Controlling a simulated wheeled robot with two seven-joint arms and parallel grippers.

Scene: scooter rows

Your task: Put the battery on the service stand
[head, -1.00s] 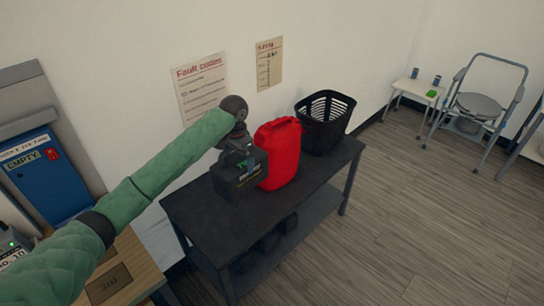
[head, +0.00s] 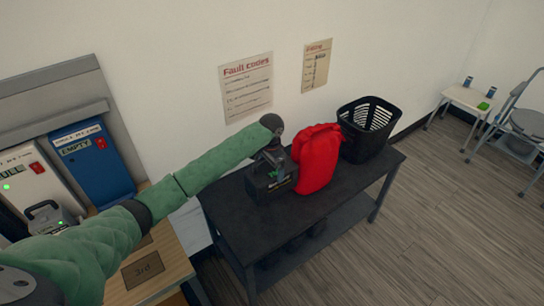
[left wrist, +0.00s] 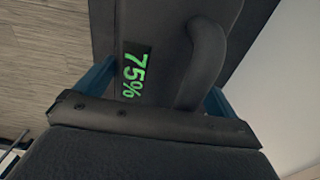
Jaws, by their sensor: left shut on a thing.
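My left gripper (head: 268,165) is shut on the dark grey battery (head: 266,187) by its top. The battery is upright over the left part of the black service stand (head: 240,219); I cannot tell whether its base touches the top. In the left wrist view, the battery (left wrist: 165,40) shows a green "75%" display and a curved handle, with blue parts of the left gripper (left wrist: 158,90) on both sides. My right gripper is not in view.
A red bag-like item (head: 318,160) stands just right of the battery, and a black basket (head: 368,130) behind it. A wooden table (head: 165,268) and blue (head: 95,165) and white (head: 38,185) bays are at left. The stand's front strip is bare.

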